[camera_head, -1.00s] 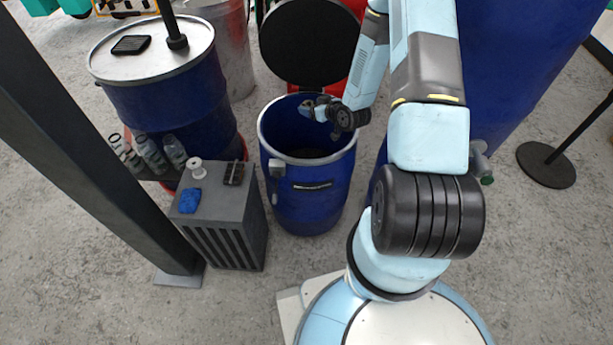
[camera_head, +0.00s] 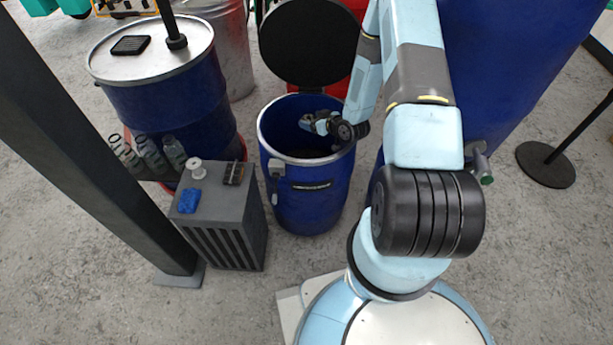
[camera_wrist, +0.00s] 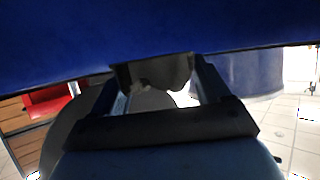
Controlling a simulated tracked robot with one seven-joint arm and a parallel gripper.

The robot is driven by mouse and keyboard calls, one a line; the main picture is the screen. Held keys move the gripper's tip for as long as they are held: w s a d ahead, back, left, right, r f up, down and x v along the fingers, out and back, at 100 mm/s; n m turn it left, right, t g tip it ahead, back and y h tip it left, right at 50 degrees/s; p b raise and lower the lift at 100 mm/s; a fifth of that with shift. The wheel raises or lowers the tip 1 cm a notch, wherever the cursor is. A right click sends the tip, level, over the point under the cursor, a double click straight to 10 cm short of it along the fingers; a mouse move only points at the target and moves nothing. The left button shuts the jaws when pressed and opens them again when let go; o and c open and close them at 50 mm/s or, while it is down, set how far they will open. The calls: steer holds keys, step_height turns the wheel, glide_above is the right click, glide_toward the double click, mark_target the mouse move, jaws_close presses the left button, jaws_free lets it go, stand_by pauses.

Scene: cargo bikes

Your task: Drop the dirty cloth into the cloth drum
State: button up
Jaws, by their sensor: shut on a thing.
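The cloth drum (camera_head: 312,208) is an open blue drum in the middle of the head view, with its round black lid (camera_head: 308,42) raised at the back. My gripper (camera_head: 307,122) is at the drum's mouth, toward the back right of the opening. In the wrist view, my gripper (camera_wrist: 155,78) is shut on the dirty cloth (camera_wrist: 152,72), a dark grey-brown piece between the fingers. A blue surface fills the top of that view. The cloth is too small to make out clearly in the head view.
A grey cabinet (camera_head: 222,225) with a blue sponge (camera_head: 189,200) stands left of the drum. A closed blue drum (camera_head: 165,95) is behind it, with bottles (camera_head: 150,152) in front. A large blue container (camera_head: 510,70) stands to the right.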

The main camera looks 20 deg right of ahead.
steer(key=o, duration=1)
steer(key=shift+o, duration=0.2)
